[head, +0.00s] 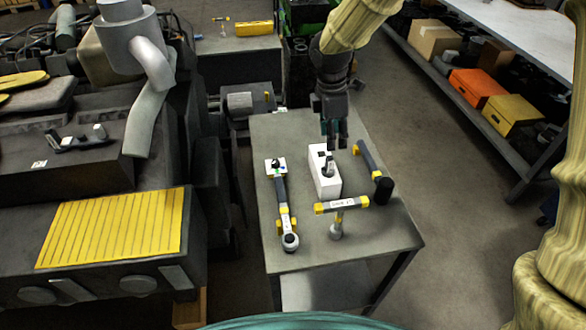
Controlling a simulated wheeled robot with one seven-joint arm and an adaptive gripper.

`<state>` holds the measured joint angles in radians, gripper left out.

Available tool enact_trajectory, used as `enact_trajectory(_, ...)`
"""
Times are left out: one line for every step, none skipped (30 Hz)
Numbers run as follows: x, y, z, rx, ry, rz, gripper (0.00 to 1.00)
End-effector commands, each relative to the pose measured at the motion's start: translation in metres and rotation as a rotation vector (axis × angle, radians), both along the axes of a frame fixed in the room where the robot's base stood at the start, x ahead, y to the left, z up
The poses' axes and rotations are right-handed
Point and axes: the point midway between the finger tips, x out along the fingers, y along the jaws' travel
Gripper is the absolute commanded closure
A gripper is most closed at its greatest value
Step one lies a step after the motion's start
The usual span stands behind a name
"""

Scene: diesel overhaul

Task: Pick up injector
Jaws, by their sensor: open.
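My gripper (336,138) points down above the grey table (390,245), its fingers apart with nothing seen between them. Just below the fingertips in the picture, a small grey and dark piece (329,167) stands on a white block (322,183). This piece may be the injector, but it is too small to be sure. I cannot tell how far the fingertips are above it. Its upper end is close to the fingers and partly hard to make out.
Left of the block lie a small white plate (276,170) and a long grey-yellow tool (282,200). In front is a labelled T-shaped tool (341,206); right is a yellow-ended bar (366,160) near a black cylinder (384,189). The engine (70,165) stands left; shelves (470,95) stand right.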

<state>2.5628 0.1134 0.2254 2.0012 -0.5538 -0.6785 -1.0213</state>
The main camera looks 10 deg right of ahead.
Motion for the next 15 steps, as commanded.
enact_trajectory(0.0, -0.001, -0.001, 0.0, 0.001, -0.001, 0.55)
enact_trajectory(0.0, -0.001, -0.002, 0.0, 0.001, -0.001, 0.55)
enact_trajectory(-0.001, -0.002, -0.004, -0.001, 0.002, -0.001, 0.55)
enact_trajectory(-0.001, -0.002, -0.007, -0.001, 0.003, -0.001, 0.55)
enact_trajectory(-0.001, -0.003, -0.01, -0.001, 0.003, -0.001, 0.55)
enact_trajectory(-0.001, -0.003, -0.015, -0.001, 0.003, -0.001, 0.55)
enact_trajectory(-0.001, -0.004, -0.019, -0.001, 0.004, -0.001, 0.55)
enact_trajectory(-0.001, -0.004, -0.023, -0.001, 0.004, -0.001, 0.55)
enact_trajectory(-0.001, -0.005, -0.028, -0.001, 0.003, -0.001, 0.55)
enact_trajectory(-0.001, -0.005, -0.032, -0.001, 0.003, -0.002, 0.55)
enact_trajectory(0.0, -0.006, -0.036, -0.001, 0.004, -0.002, 0.55)
enact_trajectory(0.0, -0.006, -0.04, -0.001, 0.002, -0.002, 0.55)
enact_trajectory(0.0, -0.006, -0.043, -0.001, 0.002, -0.001, 0.55)
enact_trajectory(0.0, -0.006, -0.046, -0.001, 0.002, -0.001, 0.55)
enact_trajectory(0.0, -0.006, -0.049, -0.001, 0.002, 0.0, 0.55)
